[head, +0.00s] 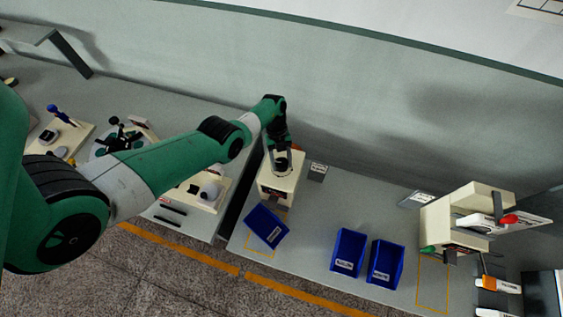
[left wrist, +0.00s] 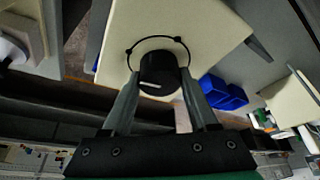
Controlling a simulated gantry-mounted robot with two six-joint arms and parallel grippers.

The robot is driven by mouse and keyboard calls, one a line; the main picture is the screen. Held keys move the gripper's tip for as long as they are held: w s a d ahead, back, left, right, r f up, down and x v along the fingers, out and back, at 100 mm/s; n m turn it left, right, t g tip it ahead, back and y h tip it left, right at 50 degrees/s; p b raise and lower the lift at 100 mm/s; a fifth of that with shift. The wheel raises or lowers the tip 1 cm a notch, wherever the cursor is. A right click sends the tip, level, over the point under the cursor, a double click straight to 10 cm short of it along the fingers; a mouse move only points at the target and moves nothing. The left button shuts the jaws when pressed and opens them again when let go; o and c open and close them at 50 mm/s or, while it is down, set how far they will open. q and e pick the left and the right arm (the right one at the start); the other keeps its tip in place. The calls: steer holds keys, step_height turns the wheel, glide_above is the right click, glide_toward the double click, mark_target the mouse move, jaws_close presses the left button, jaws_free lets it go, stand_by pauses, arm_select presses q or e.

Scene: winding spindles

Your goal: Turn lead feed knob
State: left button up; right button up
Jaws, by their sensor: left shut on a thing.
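The lead feed knob (left wrist: 158,72) is a black round knob with a white pointer line, on the face of a cream box with a black arc scale around it. The cream box (left wrist: 205,28) fills the upper middle of the left wrist view; in the head view the box (head: 272,190) stands on the bench. My left gripper (left wrist: 160,88) is shut on the knob, one finger on each side. In the head view my left gripper (head: 282,160) is at the top of the box, and the knob is hard to make out there. My right gripper is not seen.
A blue bin (head: 266,226) stands tilted just in front of the box. Two more blue bins (head: 348,252) (head: 385,263) stand to the right. A cream machine with a red knob (head: 509,219) is at the far right.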

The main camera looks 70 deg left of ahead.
mark_target(282, 161)
arm_select(q)
steer(key=o, duration=1.4)
steer(key=shift+c, duration=0.2)
steer(key=shift+a+r, duration=0.1)
steer(key=shift+r, duration=0.2)
steer(key=p+v, duration=0.2)
steer(key=v, duration=0.1)
steer(key=shift+w+a+r+b, duration=0.1)
steer(key=shift+a+r+b, duration=0.3)
steer(key=shift+b, duration=0.7)
steer(key=v, duration=0.7)
steer(key=shift+d+p, duration=0.25)
steer(key=shift+p, duration=0.15)
